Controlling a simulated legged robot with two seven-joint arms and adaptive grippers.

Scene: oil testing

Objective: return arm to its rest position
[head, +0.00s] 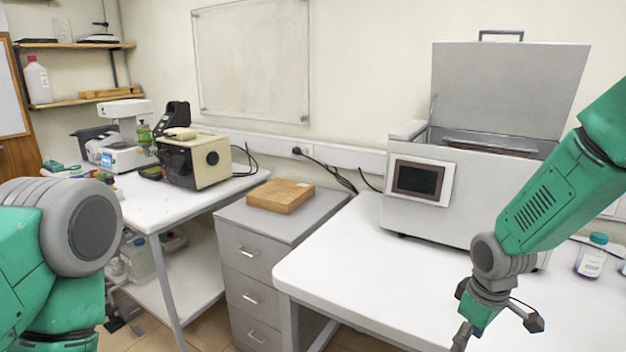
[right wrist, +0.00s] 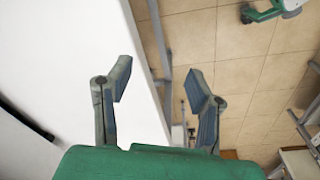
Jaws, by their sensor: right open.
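My right arm comes in from the right in the head view, and its gripper (head: 497,333) hangs near the front edge of the white table (head: 345,262). In the right wrist view, the right gripper (right wrist: 161,88) has two fingers spread apart with nothing between them. The white table edge and the tiled floor lie beyond them. My left arm shows only as a green and grey section at the left edge of the head view. Its gripper is out of view.
A grey heating bath (head: 440,225) with its lid raised stands on the right table. A bottle (head: 591,258) with a teal cap stands beside my right arm. A wooden block (head: 280,197) lies on the drawer cabinet (head: 243,254). The right table's left front is clear.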

